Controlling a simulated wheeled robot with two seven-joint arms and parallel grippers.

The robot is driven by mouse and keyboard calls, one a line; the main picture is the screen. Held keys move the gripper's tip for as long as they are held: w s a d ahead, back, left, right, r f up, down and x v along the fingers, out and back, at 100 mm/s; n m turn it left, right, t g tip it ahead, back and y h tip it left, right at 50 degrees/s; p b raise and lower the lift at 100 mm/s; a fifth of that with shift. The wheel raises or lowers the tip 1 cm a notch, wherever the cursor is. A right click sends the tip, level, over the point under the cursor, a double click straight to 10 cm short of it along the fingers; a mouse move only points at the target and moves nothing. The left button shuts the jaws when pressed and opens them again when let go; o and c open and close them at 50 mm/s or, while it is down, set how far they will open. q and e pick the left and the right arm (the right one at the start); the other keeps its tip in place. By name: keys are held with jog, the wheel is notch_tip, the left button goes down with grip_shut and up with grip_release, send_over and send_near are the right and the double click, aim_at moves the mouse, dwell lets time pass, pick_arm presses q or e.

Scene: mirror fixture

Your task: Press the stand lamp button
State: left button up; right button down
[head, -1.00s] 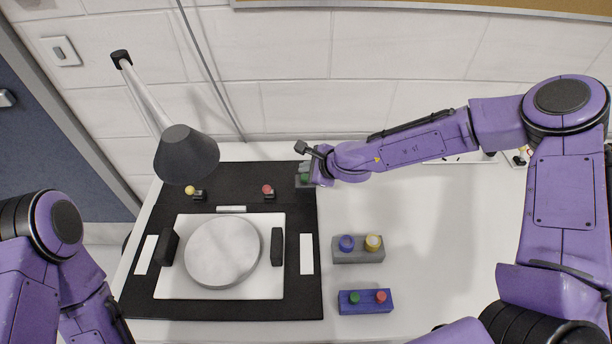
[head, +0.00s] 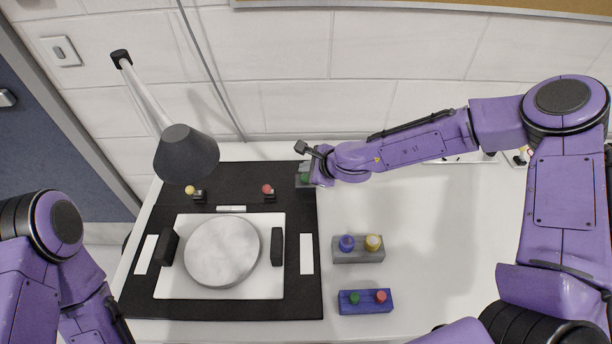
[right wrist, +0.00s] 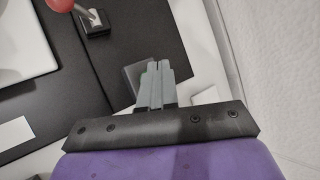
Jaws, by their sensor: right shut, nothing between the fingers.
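The stand lamp (head: 186,154) has a dark cone shade on a pale arm and stands at the back left in the head view. A small grey box with a green button (head: 304,179) sits at the back right corner of the black mat. My right gripper (head: 307,168) is at this box, its fingers over or against the button; contact cannot be told. My left gripper is out of view.
A black mat (head: 225,310) holds a white plate with a round disc (head: 222,251) between dark blocks. Yellow (head: 190,190) and red (head: 267,189) knobs stand behind it. Grey (head: 358,256) and blue (head: 365,308) two-button boxes stand right of the mat. The table's right side is mostly clear.

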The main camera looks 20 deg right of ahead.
jog(key=shift+f, duration=0.4)
jog(key=shift+f+b, duration=0.45)
jog(key=shift+b, duration=0.2)
jog(key=shift+r, duration=0.1)
dwell(0.5)
jog(key=shift+r+p, duration=0.8)
jog(key=shift+p, duration=0.05)
notch_tip(320, 180, up, 5)
jog(key=p, duration=0.5)
jog(key=shift+r, duration=0.1)
